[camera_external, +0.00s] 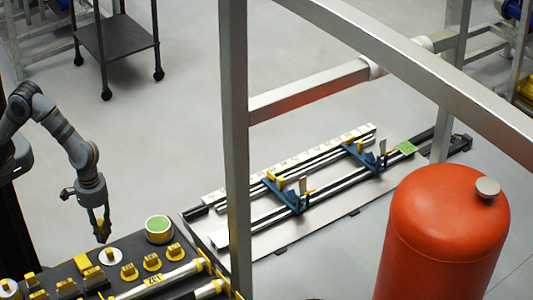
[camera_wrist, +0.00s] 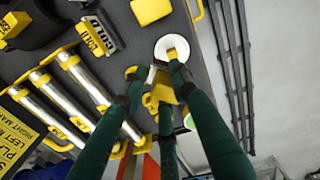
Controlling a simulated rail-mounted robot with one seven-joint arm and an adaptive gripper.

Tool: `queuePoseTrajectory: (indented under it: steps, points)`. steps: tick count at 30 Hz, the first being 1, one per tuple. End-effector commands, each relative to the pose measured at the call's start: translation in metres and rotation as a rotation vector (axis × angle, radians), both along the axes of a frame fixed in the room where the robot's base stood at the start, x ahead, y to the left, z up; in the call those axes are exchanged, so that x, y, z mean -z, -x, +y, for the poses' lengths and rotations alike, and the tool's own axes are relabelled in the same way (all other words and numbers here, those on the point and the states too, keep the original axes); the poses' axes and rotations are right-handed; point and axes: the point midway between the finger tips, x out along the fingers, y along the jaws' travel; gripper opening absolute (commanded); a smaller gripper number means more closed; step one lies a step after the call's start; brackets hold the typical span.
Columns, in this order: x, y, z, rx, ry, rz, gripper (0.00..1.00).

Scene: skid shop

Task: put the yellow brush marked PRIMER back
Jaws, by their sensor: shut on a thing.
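My gripper (camera_external: 102,226) hangs fingers down above the dark tool board (camera_external: 134,246) at the left of the outside view. In the wrist view its dark green fingers (camera_wrist: 153,70) are shut on a yellow piece with a pale part (camera_wrist: 162,92), which appears to be the yellow brush. The fingers hide much of it, and no PRIMER marking can be read. A white round disc or ring (camera_wrist: 172,48) lies on the board just beyond the fingertips; whether the brush touches it I cannot tell. It also shows in the outside view (camera_external: 110,256).
The board carries several yellow labelled blocks (camera_external: 152,262) and silver tubes (camera_external: 165,279). A white can with a green top (camera_external: 159,228) stands near my gripper. A metal frame post (camera_external: 236,150) and a red tank (camera_external: 445,230) stand to the right.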

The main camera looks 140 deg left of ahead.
Motion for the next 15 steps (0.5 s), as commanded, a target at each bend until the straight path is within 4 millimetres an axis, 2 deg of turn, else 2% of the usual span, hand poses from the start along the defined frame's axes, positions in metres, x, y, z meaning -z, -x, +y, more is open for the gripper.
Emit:
queuePoseTrajectory:
  steps: [9,15]
  points:
    - [0.040,0.000,0.074,-0.004,0.001,0.003,0.00]
    - [0.058,-0.002,0.101,0.001,0.000,0.001,0.00]
